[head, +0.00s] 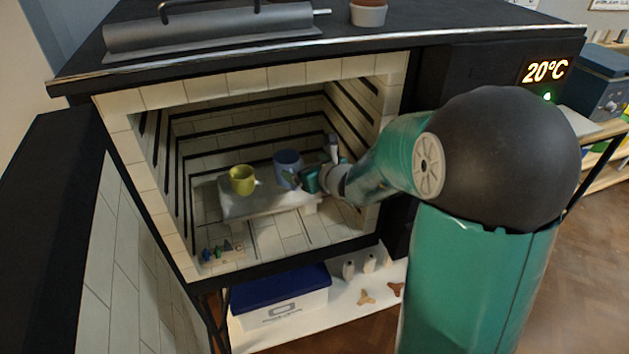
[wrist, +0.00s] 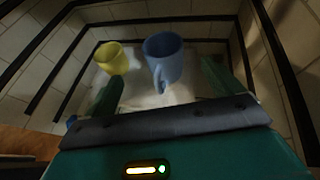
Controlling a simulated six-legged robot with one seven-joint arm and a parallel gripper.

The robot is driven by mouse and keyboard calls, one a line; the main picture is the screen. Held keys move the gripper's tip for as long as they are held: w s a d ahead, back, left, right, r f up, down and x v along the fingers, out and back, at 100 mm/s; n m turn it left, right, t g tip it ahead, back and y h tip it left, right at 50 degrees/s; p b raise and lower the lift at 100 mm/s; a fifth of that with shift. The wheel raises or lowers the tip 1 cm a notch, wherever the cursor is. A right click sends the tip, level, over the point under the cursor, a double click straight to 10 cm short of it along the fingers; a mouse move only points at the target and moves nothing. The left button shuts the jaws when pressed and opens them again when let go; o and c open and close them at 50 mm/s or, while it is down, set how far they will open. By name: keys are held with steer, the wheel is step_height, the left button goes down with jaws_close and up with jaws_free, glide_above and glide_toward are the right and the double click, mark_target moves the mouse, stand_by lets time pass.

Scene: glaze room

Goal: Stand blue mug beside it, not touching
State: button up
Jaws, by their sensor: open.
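The blue mug (head: 287,163) stands upright on the pale kiln shelf (head: 262,208) inside the open kiln. A narrow gap shows between the two in the wrist view, where the yellow-green mug (wrist: 112,58) is at left and the blue mug (wrist: 163,55) is near the centre. The blue mug's handle points toward my gripper (wrist: 161,74). My gripper is open, its fingers spread to either side of the blue mug's handle. I cannot tell whether a finger touches the mug.
Tiled kiln walls with dark grooves (head: 180,190) close in on both sides and behind the shelf. Small coloured cones (head: 222,252) sit on the kiln floor at front left. A blue-lidded box (head: 282,295) is below the kiln. The display (head: 544,71) reads 20°C.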

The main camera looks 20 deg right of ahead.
steer(key=s+a+r+n+g+y, duration=0.2)
steer(key=s+a+r+n+g, duration=0.15)
steer(key=s+a+n, duration=0.4)
steer(key=s+a+r+n+g+y, duration=0.2)
steer(key=s+a+r+n, duration=0.3)
steer(key=s+n, duration=0.5)
steer(key=s+d+n+g+h, duration=0.1)
steer(key=s+d+n+h, duration=0.3)
steer(key=s+n, duration=0.2)
steer(key=s+d+r+n+g+h, duration=0.1)
steer(key=s+d+n+h, duration=0.2)
steer(key=s+d+n, duration=0.2)
steer(key=s+n, duration=0.2)
steer(key=n, duration=0.2)
steer(key=shift+d+h, duration=0.15)
steer(key=shift+h, duration=0.25)
steer(key=shift+s, duration=0.1)
